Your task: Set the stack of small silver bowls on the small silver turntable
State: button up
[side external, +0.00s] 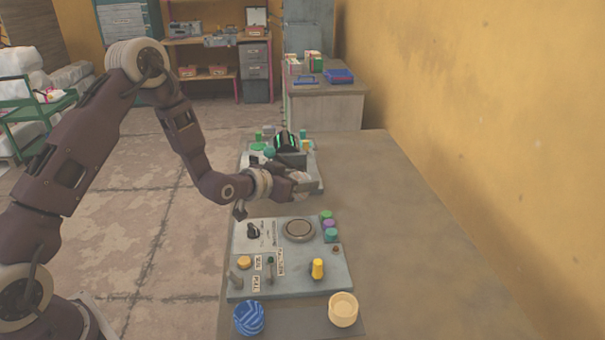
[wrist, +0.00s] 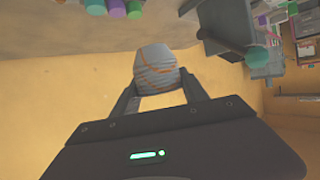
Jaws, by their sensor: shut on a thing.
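The stack of small silver bowls (wrist: 156,72) is between my gripper's two fingers in the wrist view, grey with orange streaks. My gripper (side external: 296,180) is shut on it. In the side external view the stack (side external: 303,182) shows as a small pale shape at the gripper's end, above the table and partly hidden. The small silver turntable (side external: 299,229) is a round grey disc on the near control panel. It is empty. My gripper is beyond it, toward the far panel.
A far panel (side external: 313,166) holds a dark device with green lights (side external: 288,142). The table's right side is clear.

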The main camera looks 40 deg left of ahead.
jog(key=shift+f, duration=4.55)
jog(key=shift+f, duration=0.6)
jog(key=o, duration=1.5)
jog(key=shift+o, duration=0.2)
jog(key=v, duration=0.7)
jog(key=shift+s, duration=0.1)
